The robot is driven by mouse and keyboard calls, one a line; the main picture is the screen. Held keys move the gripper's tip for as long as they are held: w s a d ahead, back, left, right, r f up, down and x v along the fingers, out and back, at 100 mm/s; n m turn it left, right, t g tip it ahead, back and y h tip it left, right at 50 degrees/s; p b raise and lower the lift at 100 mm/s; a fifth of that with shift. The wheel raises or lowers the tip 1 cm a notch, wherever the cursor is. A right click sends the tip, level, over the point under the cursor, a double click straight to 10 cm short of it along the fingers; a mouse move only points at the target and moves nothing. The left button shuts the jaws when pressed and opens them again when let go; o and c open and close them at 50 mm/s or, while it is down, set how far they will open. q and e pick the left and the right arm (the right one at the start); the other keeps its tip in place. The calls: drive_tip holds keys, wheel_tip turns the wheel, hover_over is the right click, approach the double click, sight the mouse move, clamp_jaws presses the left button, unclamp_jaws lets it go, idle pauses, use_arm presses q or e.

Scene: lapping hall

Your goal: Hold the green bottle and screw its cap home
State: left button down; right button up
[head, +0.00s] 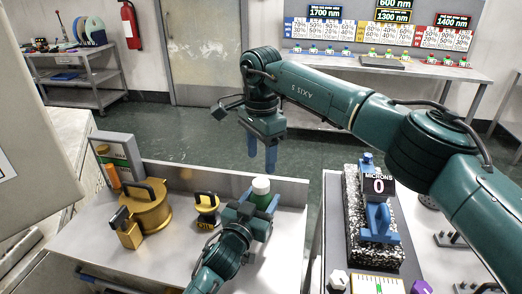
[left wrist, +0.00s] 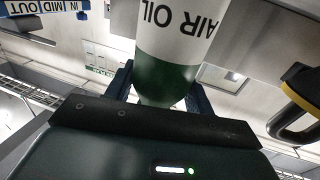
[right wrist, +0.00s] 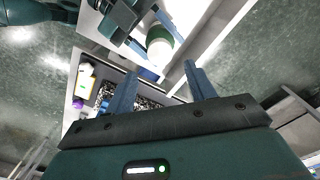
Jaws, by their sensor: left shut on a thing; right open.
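The green bottle (head: 263,199) stands upright at the right of the left bench, with a white cap (head: 261,185) on top. My left gripper (head: 252,214) is shut around its body. In the left wrist view the bottle (left wrist: 165,75), with its white "AIR OIL" label, is between the blue fingers. My right gripper (head: 262,158) is open and empty, above and behind the bottle, its fingers pointing down. In the right wrist view the cap (right wrist: 160,52) lies beyond the open fingers, apart from them. How tightly the cap sits cannot be seen.
A gold round pot (head: 147,208) and a small yellow-and-black item (head: 207,207) stand left of the bottle. A raised panel (head: 220,180) edges the bench behind. Right of a gap, another bench carries a blue gauge (head: 379,220) on a speckled slab.

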sight(261, 182)
wheel_tip(261, 182, down, 7)
drive_tip(key=shift+f, duration=0.2)
drive_tip(key=shift+c, duration=0.3)
drive_tip(key=c, duration=0.9)
drive_tip(key=m, duration=0.5)
drive_tip(key=shift+m, duration=0.4)
drive_tip(key=shift+c, duration=0.2)
drive_tip(key=m, duration=1.2)
drive_tip(key=shift+m, duration=0.4)
drive_tip(key=m, duration=0.5)
drive_tip(key=shift+m, duration=0.4)
drive_tip(key=o, duration=1.1)
